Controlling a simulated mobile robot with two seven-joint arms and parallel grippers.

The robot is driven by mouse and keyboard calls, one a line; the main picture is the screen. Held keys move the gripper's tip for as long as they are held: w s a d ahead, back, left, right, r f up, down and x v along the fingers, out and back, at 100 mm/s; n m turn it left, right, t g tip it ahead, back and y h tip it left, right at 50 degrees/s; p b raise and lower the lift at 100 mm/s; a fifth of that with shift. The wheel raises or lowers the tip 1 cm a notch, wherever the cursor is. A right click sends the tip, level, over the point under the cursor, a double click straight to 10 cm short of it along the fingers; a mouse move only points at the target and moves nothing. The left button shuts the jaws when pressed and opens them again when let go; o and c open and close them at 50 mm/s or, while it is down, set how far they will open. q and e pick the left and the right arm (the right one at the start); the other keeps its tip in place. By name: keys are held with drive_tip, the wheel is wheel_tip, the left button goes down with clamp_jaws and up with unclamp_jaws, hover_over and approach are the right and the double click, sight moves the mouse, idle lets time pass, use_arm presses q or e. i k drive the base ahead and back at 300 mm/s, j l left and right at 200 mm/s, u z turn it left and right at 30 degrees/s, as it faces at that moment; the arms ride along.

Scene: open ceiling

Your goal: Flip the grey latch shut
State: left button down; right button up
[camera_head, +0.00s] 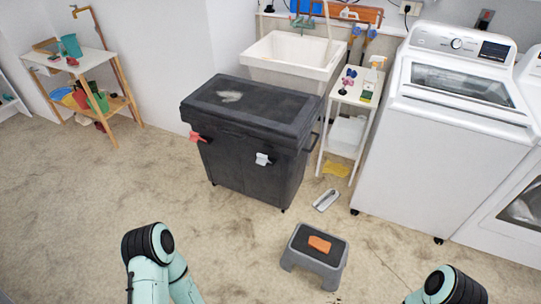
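A black chest-like box (243,157) with its lid down stands in the middle of the room. A small grey-white latch (263,159) sits on its front, right of centre, just below the lid edge. The latch stands out from the box; its exact position is too small to tell. A red latch (197,137) sits at the left end of the front and sticks out to the left. My arms show only as mint-and-black links at the bottom edge, well apart from the box. Neither gripper is in view.
A grey step stool (315,256) with an orange item (320,243) stands in front of the box, to the right. A grey-white object (326,200) lies on the floor. A white washer (446,130) and narrow shelf (352,88) are right. Floor at left is clear.

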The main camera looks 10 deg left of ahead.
sight(261, 160)
drive_tip(key=i+j+z, duration=0.3)
drive_tip(key=i+j, duration=0.2)
drive_tip(key=i+j+z, duration=0.3)
drive_tip(key=i+j, duration=0.35)
